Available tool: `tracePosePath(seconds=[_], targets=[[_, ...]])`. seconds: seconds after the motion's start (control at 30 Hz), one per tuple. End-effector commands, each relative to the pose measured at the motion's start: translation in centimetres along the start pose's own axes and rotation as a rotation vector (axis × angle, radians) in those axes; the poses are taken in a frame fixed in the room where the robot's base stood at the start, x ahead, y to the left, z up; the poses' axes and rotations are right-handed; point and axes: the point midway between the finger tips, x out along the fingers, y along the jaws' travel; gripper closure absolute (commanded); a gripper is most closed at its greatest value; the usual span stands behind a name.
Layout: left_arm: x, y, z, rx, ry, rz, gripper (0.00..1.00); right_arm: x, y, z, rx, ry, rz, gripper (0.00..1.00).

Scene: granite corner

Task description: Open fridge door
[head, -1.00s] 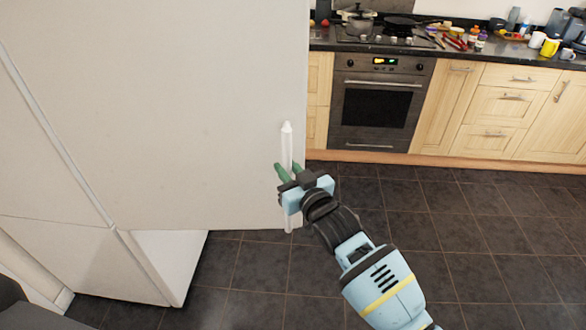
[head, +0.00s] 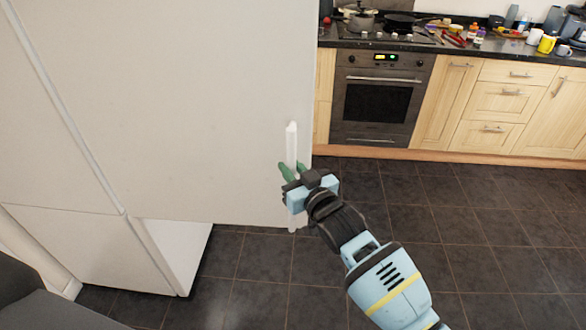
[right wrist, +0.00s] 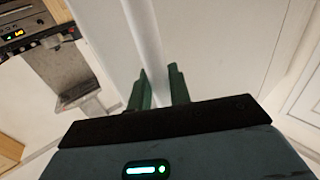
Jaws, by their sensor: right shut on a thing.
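The fridge is the tall white body at the left of the head view. Its upper door (head: 200,110) stands out past the white lower section (head: 75,250), so it is at least partly open. A long white upright handle (head: 292,145) is near the door's right edge. My right gripper (head: 293,169) is shut on the handle's lower half, with green fingers on both sides. In the right wrist view the handle (right wrist: 147,40) runs between the fingers (right wrist: 157,84). The fridge inside is hidden behind the door. My left gripper is not in view.
An oven (head: 378,105) and light wood cabinets (head: 497,103) line the back wall. The dark counter above holds pots, bottles and a yellow mug (head: 546,44). The dark tiled floor (head: 450,230) is clear to the right of the door. A dark object (head: 40,305) fills the lower left corner.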

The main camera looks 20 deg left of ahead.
Motion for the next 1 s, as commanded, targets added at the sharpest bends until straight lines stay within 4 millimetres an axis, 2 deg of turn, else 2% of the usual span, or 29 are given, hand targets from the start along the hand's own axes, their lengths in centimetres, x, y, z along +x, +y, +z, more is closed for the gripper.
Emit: tracePosePath(seconds=[0.17,0.2,0.3,0.67,0.77,1.0], targets=[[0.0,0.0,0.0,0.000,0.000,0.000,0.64,0.1,-0.5,-0.4,0.001,0.008,-0.007,1.00],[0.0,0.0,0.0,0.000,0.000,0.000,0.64,0.1,-0.5,-0.4,0.001,0.008,-0.007,0.75],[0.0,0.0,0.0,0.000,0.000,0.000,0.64,0.1,-0.4,-0.3,0.001,0.007,-0.006,0.62],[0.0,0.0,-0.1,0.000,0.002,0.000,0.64,-0.2,-0.1,-0.1,0.000,0.003,-0.001,0.61],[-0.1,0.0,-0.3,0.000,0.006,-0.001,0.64,-0.9,-0.1,-0.2,0.000,0.004,-0.001,0.61],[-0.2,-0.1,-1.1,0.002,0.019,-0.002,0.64,-4.1,-0.1,-0.2,0.000,0.005,-0.002,0.61]])
